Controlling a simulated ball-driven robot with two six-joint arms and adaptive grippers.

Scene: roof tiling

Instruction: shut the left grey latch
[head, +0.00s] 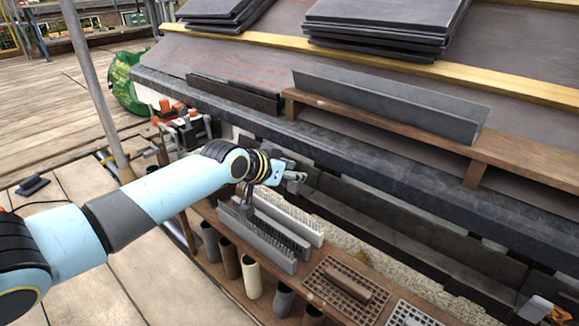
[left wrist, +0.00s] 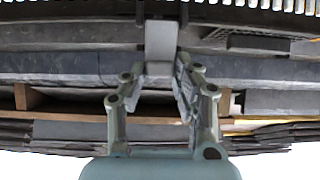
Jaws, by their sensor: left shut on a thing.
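My left gripper (head: 293,179) reaches in from the left to the dark channel below the roof edge. In the left wrist view my left gripper (left wrist: 162,68) has its fingertips closed around the end of a pale grey block, the left grey latch (left wrist: 161,40). The latch stands out toward the fingers from a dark rail. In the head view the latch is hidden at the gripper or too small to make out, and I cannot tell its angle.
A wooden bench holds grey toothed strips (head: 262,235), a brown grid tray (head: 342,290) and several tubes (head: 251,275) below my left arm. Slate stacks (head: 385,25) and a grey metal trough (head: 390,100) lie on the roof above. A scaffold pole (head: 92,85) stands at left.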

